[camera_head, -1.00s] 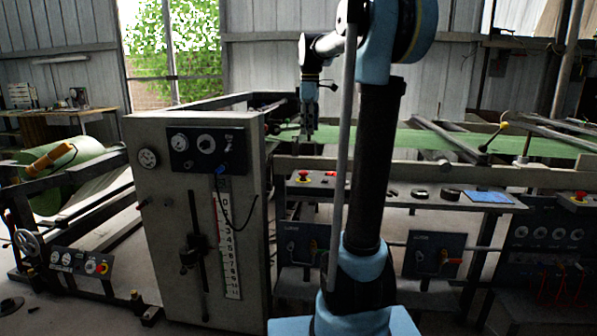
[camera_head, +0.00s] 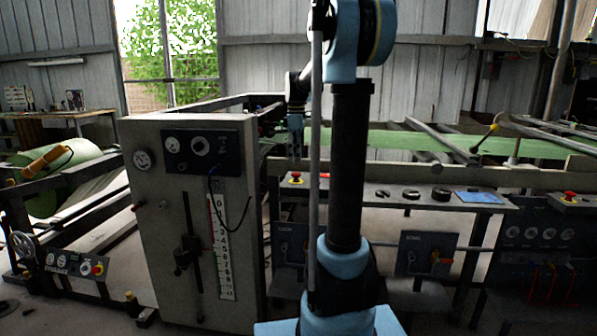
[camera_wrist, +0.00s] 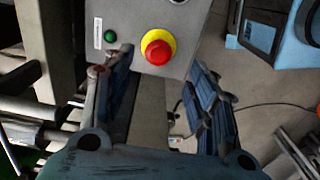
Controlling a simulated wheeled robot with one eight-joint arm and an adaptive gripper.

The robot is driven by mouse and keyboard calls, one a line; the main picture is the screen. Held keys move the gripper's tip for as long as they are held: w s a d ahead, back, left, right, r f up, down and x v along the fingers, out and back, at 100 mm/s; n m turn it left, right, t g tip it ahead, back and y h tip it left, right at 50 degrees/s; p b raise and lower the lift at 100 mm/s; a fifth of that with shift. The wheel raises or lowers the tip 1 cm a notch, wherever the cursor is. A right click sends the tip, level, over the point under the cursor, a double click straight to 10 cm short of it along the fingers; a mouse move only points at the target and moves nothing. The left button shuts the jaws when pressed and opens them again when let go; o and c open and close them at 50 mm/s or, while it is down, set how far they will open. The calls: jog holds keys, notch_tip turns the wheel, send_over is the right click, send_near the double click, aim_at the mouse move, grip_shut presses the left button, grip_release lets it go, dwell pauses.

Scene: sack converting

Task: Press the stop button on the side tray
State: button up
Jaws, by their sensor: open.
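The stop button is a red mushroom cap on a yellow ring (camera_wrist: 157,48). It sits on a grey box in the wrist view, beside a small green button (camera_wrist: 110,36). In the head view the stop button (camera_head: 296,176) is at the left end of the long side tray (camera_head: 345,198). My gripper (camera_head: 295,156) hangs pointing down just above it in that view. In the wrist view my gripper (camera_wrist: 160,78) is open and empty, with one dark finger on each side. The stop button shows beyond the gap between them. I see no contact with the button.
Dark round parts (camera_head: 441,194) and a blue pad (camera_head: 479,197) lie further right on the tray. Other red buttons are on the far right box (camera_head: 570,195) and the low left panel (camera_head: 97,269). A tall grey cabinet (camera_head: 190,225) stands left of my arm.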

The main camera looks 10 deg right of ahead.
aim_at(296, 173)
jog(key=shift+f, duration=3.15)
jog(key=shift+c, duration=0.2)
